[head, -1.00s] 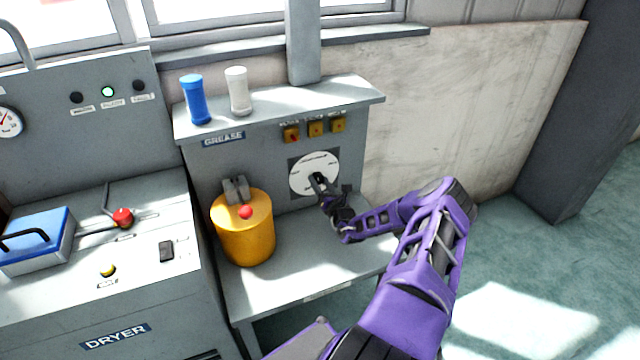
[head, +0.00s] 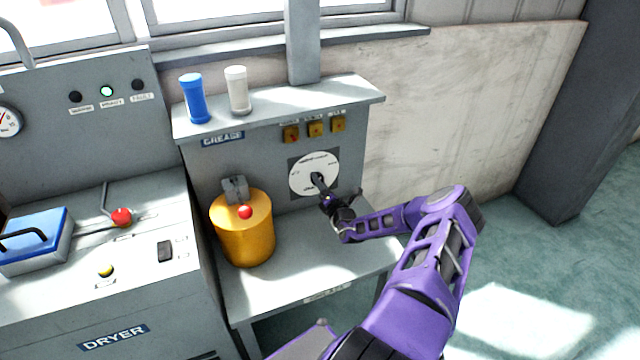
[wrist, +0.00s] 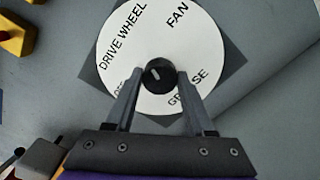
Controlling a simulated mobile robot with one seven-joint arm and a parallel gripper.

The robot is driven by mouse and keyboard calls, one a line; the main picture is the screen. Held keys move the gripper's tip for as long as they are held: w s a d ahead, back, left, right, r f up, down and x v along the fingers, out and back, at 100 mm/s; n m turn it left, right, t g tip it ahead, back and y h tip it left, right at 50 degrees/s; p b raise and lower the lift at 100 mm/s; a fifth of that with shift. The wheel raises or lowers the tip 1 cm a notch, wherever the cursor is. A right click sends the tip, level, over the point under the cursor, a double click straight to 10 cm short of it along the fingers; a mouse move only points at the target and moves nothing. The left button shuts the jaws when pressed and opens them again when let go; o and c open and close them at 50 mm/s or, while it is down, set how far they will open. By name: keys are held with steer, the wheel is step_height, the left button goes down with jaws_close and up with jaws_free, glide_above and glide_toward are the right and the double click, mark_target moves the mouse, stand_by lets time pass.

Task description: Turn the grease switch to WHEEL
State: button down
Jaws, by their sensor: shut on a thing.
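The grease switch is a round white dial (head: 301,176) on the grey panel under the GREASE sign (head: 222,138). In the wrist view the dial (wrist: 205,45) carries the words DRIVE WHEEL, FAN and GREASE, plus a partly hidden word at lower left. Its black knob (wrist: 160,75) is at the centre, with a short pale mark tilted slightly to the upper left. My gripper (head: 321,185) reaches the dial from the right in the head view. Its two fingers (wrist: 160,80) are shut on the knob, one on each side. The fingers hide parts of the lower lettering.
A yellow drum (head: 243,232) with a red knob stands on the bench left of the dial. Blue (head: 194,98) and white (head: 238,91) cylinders stand on the shelf above. Several yellow switches (head: 315,129) sit over the dial. The dryer (head: 150,290) is at left.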

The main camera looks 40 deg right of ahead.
stand_by(0.3)
steer(key=shift+c, duration=1.3)
jaws_free()
steer(key=p+v, duration=0.1)
steer(key=v, duration=1.6)
steer(key=shift+s, duration=0.2)
